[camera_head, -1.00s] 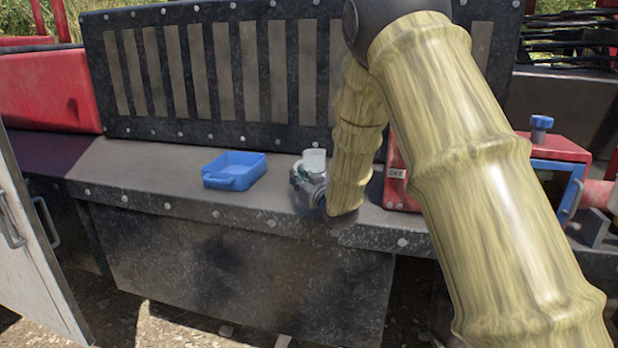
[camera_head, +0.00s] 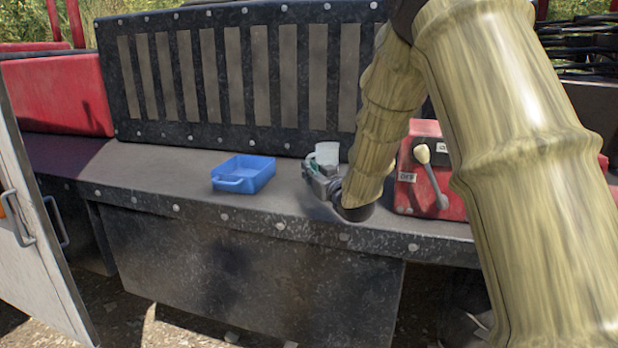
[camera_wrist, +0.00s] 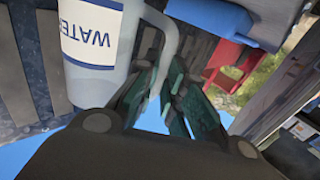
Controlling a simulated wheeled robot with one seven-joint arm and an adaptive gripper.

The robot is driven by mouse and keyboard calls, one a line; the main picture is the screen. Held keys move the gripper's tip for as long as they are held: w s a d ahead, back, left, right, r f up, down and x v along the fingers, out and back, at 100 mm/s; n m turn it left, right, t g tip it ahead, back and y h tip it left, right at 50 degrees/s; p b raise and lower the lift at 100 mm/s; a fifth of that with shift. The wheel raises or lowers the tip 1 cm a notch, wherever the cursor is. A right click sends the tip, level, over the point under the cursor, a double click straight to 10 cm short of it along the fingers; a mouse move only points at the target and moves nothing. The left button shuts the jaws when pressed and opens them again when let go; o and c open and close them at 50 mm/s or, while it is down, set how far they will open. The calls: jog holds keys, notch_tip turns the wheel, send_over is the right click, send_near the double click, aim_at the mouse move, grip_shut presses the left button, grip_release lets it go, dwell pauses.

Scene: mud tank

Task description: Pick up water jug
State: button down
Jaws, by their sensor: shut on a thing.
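The water jug (camera_wrist: 98,42) is a pale translucent vessel with a white and blue label reading WATER. It shows in the wrist view at the upper left, upside down in that picture. My gripper (camera_wrist: 168,88) has its dark green fingers closed around the jug's pale handle. In the head view the white top of the jug (camera_head: 327,151) shows above my gripper (camera_head: 318,172), over the grey ledge (camera_head: 140,165). Most of the jug is hidden behind my gripper there, so I cannot tell whether its base touches the ledge.
A blue tray (camera_head: 243,175) sits on the ledge left of the jug. A red box (camera_head: 428,180) with a lever and an OFF label stands to the right. A dark slatted panel (camera_head: 230,75) rises behind. A pale door (camera_head: 30,240) stands at the far left.

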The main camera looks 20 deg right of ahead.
jog(key=s+d+r+b, duration=0.1)
jog(key=s+d+b, duration=0.1)
jog(key=s, duration=1.1)
jog(key=shift+s+r+b, duration=0.25)
jog(key=shift+s+b, duration=0.15)
jog(key=shift+b, duration=0.25)
jog(key=shift+s+d, duration=0.1)
jog(key=shift+d, duration=0.05)
